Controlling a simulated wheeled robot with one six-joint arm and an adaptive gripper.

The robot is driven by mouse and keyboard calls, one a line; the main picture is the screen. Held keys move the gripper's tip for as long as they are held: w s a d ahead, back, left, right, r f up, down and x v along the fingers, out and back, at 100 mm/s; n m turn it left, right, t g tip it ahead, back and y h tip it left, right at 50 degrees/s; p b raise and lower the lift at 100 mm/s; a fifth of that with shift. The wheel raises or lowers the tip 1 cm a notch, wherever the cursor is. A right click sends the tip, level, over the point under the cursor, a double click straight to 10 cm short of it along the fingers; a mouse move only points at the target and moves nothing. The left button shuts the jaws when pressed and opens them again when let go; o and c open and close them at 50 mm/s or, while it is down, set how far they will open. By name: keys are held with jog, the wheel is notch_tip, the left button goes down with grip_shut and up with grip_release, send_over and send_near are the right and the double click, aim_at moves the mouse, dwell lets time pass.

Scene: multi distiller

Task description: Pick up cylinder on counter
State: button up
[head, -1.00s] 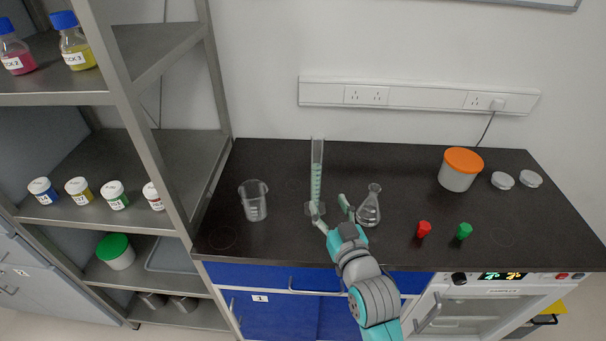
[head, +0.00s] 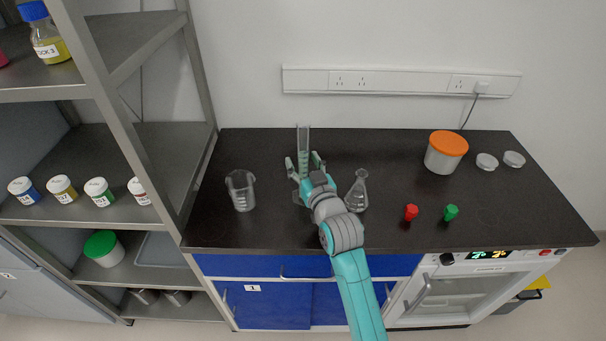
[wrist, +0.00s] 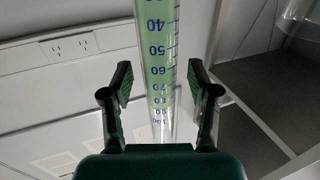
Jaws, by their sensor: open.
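A clear graduated cylinder (head: 303,143) stands upright on the dark counter, with blue marks on its wall. In the wrist view the cylinder (wrist: 158,60) runs down between the two fingers. My gripper (head: 304,163) is open, with one finger on each side of the cylinder. In the wrist view my gripper (wrist: 158,82) shows a gap between each finger pad and the cylinder wall. My gripper and arm hide much of the lower part of the cylinder in the head view.
A beaker (head: 241,190) stands left of the cylinder and a conical flask (head: 357,191) close on the right. Red (head: 411,212) and green (head: 451,212) stoppers and an orange-lidded tub (head: 446,152) are farther right. A metal shelf (head: 165,110) bounds the left.

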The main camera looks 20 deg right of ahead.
jog(key=shift+w, duration=0.2)
grip_shut()
jog(key=shift+r, duration=0.1)
